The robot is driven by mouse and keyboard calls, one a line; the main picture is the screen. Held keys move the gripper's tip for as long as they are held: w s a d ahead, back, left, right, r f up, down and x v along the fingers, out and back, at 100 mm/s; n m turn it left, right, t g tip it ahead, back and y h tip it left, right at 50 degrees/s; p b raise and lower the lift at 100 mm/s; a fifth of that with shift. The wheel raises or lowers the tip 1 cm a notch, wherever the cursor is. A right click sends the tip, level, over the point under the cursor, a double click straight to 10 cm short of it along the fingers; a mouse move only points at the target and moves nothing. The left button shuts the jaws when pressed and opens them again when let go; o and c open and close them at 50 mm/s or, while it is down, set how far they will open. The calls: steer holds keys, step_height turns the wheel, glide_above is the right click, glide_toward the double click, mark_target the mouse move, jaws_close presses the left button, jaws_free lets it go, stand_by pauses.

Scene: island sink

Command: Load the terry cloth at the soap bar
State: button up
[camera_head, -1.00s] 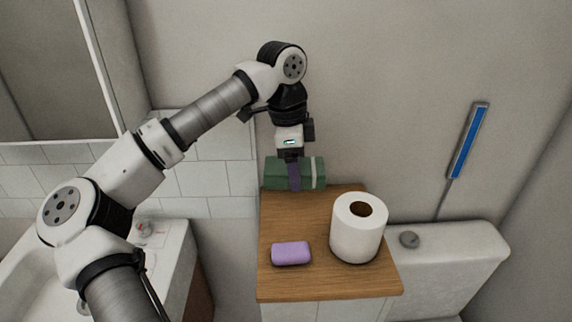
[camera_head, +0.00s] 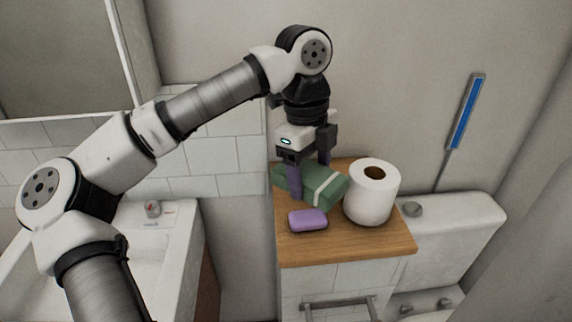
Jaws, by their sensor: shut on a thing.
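The terry cloth (camera_head: 330,194) is a green folded bundle with a pale band, in the head view above the wooden counter top. My gripper (camera_head: 309,187) is shut on it, with a finger on either side. The cloth is turned at an angle, its banded end towards the toilet roll. The soap bar (camera_head: 308,219) is a purple block lying on the counter just in front of the cloth. A narrow strip separates them in the picture. Whether the cloth touches the counter is hard to tell.
A white toilet paper roll (camera_head: 371,192) stands upright on the wooden counter (camera_head: 345,247), close to the cloth's right end. A toilet cistern (camera_head: 459,222) is to the right, a basin (camera_head: 132,255) to the left. The counter's front edge is clear.

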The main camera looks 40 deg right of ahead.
mark_target(310, 216)
steer(key=shift+s+f, duration=0.15)
steer(key=shift+s, duration=0.1)
steer(key=shift+f+b, duration=2)
steer(key=shift+f, duration=0.85)
steer(key=shift+f+b, duration=0.55)
steer(key=shift+r+p, duration=2.4)
steer(key=shift+r, duration=1.15)
steer(key=shift+s+f, duration=0.1)
